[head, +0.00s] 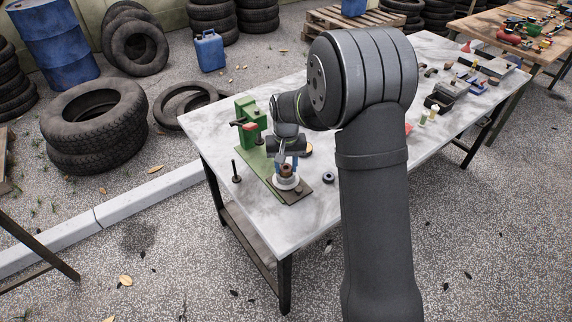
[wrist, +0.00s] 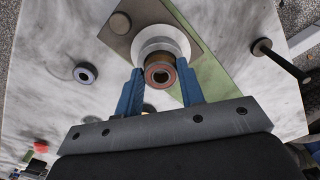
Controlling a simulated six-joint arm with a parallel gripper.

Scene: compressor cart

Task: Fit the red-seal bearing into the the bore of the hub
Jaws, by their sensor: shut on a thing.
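The red-seal bearing (wrist: 149,74) shows its reddish ring face and dark centre hole in the wrist view. My gripper (wrist: 161,73) is shut on it, a blue finger on each side. In the head view my gripper (head: 286,166) is over the white hub (head: 285,184), and the brownish bearing (head: 286,172) shows just above the hub. The white hub also shows in the wrist view (wrist: 152,41), behind the bearing. The bearing hides the bore, so I cannot tell whether it is touching the hub or partly inside.
The hub sits on a brown plate (head: 299,196) at the end of a green base with a green press (head: 248,119). A dark upright peg (head: 236,177) stands at left. A dark ring (head: 328,177) lies on the marble table to the right. Several parts crowd the table's far end.

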